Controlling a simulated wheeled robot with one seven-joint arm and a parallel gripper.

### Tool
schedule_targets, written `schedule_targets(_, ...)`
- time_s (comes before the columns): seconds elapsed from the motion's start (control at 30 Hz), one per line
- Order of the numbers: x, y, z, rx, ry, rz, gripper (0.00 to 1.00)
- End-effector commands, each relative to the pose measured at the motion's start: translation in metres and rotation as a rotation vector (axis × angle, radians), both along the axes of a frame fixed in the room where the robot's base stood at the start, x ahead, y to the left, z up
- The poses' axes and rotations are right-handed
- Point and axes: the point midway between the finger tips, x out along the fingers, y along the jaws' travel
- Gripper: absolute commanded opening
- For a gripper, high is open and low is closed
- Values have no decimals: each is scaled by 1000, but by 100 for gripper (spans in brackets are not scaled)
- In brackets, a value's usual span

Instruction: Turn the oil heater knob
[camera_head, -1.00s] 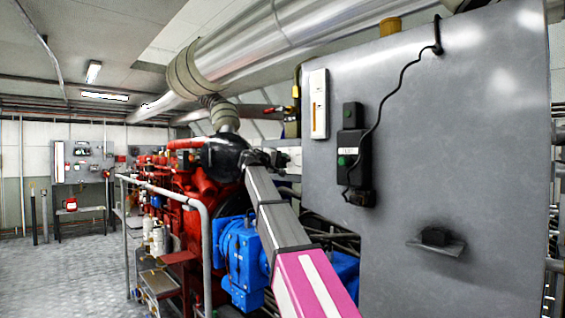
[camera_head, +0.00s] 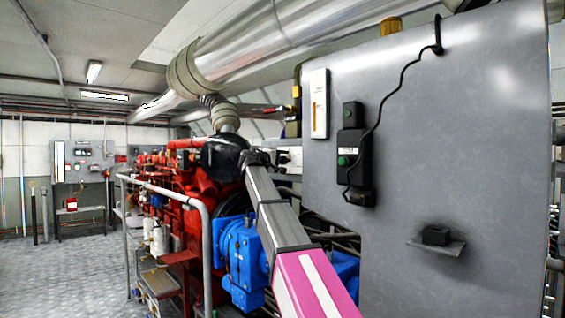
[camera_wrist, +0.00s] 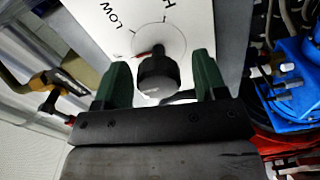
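The dark round oil heater knob (camera_wrist: 157,76) sits on a white panel (camera_wrist: 115,35) marked "LOW" and "H" in the wrist view. A red pointer shows at its left side, towards "LOW". My gripper (camera_wrist: 160,72) is open, with one green finger on each side of the knob. Gaps show between the fingers and the knob, so it is not gripped. In the head view my gripper (camera_head: 256,158) is small, at the far end of my arm, beside a white box (camera_head: 291,158). The knob cannot be made out there.
A large grey cabinet (camera_head: 440,120) stands close on the right of my arm. A red engine (camera_head: 185,195) and blue machinery (camera_head: 240,255) lie below and left. A grey handrail (camera_head: 205,235) runs at left. Open floor (camera_head: 60,275) is at far left.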

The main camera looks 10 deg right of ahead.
Motion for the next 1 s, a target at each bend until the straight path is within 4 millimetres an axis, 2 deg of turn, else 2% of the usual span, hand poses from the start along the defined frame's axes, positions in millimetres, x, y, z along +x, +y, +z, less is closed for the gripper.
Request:
schedule_targets(0.27,-5,7,0,0,-1,1,65)
schedule_targets(0.7,-48,70,0,0,-1,1,65)
schedule_targets(0.83,-56,83,0,-1,-1,2,65)
schedule_targets(1.0,-60,89,0,0,0,0,65)
